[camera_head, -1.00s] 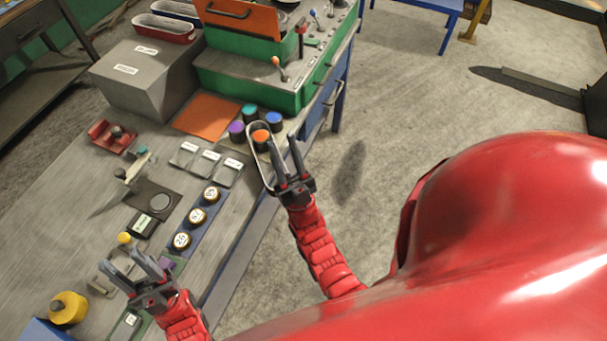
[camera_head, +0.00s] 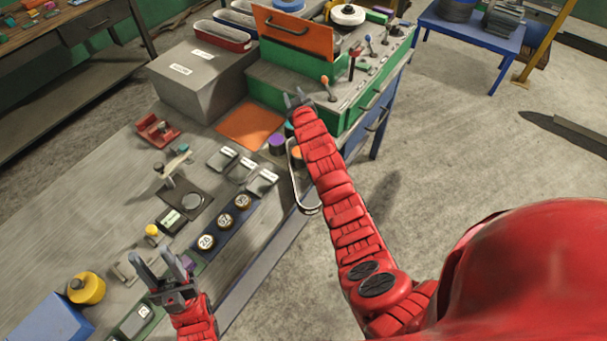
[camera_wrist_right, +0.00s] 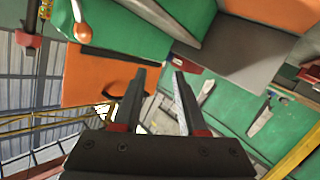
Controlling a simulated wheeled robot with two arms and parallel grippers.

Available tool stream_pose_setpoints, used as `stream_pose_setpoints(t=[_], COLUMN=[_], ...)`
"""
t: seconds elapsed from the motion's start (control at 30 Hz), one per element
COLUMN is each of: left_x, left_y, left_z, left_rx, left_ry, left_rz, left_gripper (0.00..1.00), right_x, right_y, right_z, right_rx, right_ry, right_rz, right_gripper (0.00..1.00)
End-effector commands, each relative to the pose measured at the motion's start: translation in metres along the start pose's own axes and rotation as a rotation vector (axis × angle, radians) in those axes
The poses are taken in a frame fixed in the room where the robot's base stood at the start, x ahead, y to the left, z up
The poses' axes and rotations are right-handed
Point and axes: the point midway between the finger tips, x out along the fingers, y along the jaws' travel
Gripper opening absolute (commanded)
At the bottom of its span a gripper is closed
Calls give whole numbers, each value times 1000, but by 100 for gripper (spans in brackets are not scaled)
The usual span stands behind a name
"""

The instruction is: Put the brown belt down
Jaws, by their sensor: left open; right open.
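The belt (camera_head: 292,176), a narrow dark loop with a pale edge, lies at the table's right edge in the head view. Its far end is by the orange-topped peg (camera_head: 296,153), and its near end reaches the table's edge. My right forearm hides part of it, and its brown colour is hard to make out. My right gripper (camera_head: 295,97) is open and empty beyond the belt, by the green cabinet; it also shows in the right wrist view (camera_wrist_right: 159,73). My left gripper (camera_head: 155,262) is open and empty over the near part of the table.
A green cabinet (camera_head: 262,83) with levers and a raised orange panel (camera_head: 292,38) stands beyond my right gripper. A grey box (camera_head: 195,82) is left of it. An orange mat (camera_head: 249,125), labelled trays and round number buttons (camera_head: 225,220) occupy the table (camera_head: 120,190).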

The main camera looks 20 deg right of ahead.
Motion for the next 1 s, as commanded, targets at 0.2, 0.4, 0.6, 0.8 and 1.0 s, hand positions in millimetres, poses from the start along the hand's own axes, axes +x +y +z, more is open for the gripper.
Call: stream_pose_setpoints(t=[0.2, 0.4, 0.6, 0.8, 1.0], left_x=[-5, -9, -10, -10, -10], left_y=[0, 0, 0, 0, 0], left_z=[1, 1, 2, 2, 2], left_rx=[0, 0, 0, 0, 0], left_ry=[0, 0, 0, 0, 0], left_rz=[0, 0, 0, 0, 0], left_gripper=[45, 45, 45, 45, 45], right_x=[3, -66, -135, -156, -150], right_y=[42, 45, 28, 21, 11], right_z=[33, 44, 34, 34, 67], right_rx=[63, 201, 305, 331, 330], right_ry=[-524, -991, -1284, -1368, -1369], right_rz=[30, -40, -158, -199, -196], right_gripper=[41, 41, 41, 41, 41])
